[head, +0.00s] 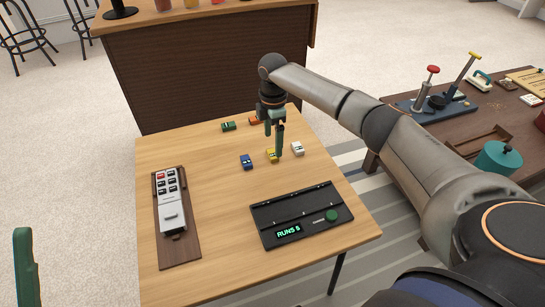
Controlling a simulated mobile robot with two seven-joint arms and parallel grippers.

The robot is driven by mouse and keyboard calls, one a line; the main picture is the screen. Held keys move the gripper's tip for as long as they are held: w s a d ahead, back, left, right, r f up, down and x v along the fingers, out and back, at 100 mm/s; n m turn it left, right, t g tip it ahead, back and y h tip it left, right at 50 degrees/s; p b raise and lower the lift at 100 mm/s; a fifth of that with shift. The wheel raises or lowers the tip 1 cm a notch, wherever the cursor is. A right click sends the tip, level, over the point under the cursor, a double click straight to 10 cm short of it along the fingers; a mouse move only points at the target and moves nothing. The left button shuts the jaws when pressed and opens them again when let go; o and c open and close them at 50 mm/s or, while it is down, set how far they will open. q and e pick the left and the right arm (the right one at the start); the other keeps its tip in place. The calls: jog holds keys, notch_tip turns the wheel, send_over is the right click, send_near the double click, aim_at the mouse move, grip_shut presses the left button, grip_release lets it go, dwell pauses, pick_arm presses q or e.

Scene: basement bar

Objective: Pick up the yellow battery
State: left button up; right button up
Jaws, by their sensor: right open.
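The yellow battery (271,155) lies on the light wooden table, between a blue one (246,162) and a white one (298,148). A green one (228,126) and an orange one (254,121) lie farther back. My right gripper (273,140) points down just above the yellow battery, open, with its green fingers apart. One finger overlaps the battery in the picture, so I cannot tell whether they touch.
A black device (290,205) with a lit display and green button lies at the table's front right. A brown board (181,252) with a grey device lies on the left. A side table (400,160) with tools stands to the right. The table's middle is clear.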

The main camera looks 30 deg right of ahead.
aim_at(272, 153)
notch_tip(272, 153, down, 4)
jog(key=shift+s+a+f+b, duration=0.1)
jog(key=shift+a+f+b, duration=0.05)
jog(key=shift+b, duration=0.65)
jog(key=c, duration=1.5)
jog(key=shift+o, duration=0.2)
